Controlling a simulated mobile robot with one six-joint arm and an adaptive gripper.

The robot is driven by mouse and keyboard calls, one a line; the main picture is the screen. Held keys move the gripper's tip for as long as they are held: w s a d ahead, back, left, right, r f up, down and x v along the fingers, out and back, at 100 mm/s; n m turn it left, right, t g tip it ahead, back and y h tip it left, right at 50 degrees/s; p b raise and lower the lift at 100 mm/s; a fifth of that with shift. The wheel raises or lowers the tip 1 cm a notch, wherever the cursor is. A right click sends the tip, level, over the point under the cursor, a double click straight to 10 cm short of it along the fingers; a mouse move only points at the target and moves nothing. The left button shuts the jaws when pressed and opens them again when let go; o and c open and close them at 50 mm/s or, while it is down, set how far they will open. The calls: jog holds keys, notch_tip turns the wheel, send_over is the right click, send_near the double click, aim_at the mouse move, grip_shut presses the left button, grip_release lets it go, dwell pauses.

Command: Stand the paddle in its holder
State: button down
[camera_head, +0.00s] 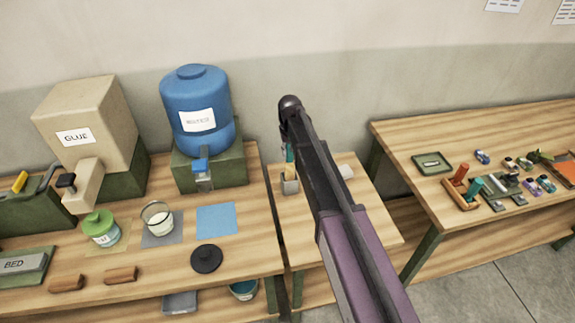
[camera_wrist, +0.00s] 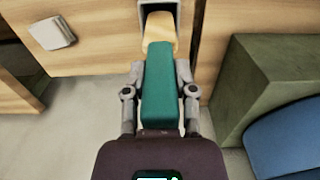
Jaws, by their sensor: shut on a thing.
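The paddle has a teal handle (camera_wrist: 160,85) and a pale wooden end (camera_wrist: 159,33). My gripper (camera_wrist: 158,72) is shut on the teal handle, with a finger on each side. The small grey holder (camera_head: 289,186) stands on the middle table, left of my arm. A bit of the paddle's teal (camera_head: 290,153) shows above it. In the wrist view the holder (camera_wrist: 144,20) is at the top edge, and the wooden end overlaps its opening. I cannot tell how deep that end is inside. My arm hides the gripper in the head view.
A blue water barrel (camera_head: 196,110) on a green stand is left of the holder. A pale roll or block (camera_head: 345,172) lies right of it, partly behind my arm. The middle table (camera_head: 300,225) is bare in front. The right table (camera_head: 410,190) holds several small items.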

aim_at(290, 162)
jog(key=shift+f, duration=0.35)
jog(key=shift+f+b, duration=1.8)
jog(key=shift+b, duration=0.15)
jog(key=shift+f, duration=0.15)
jog(key=shift+c, duration=2.1)
grip_release()
jog(key=shift+r, duration=0.2)
notch_tip(290, 162, up, 12)
jog(key=p, duration=1.2)
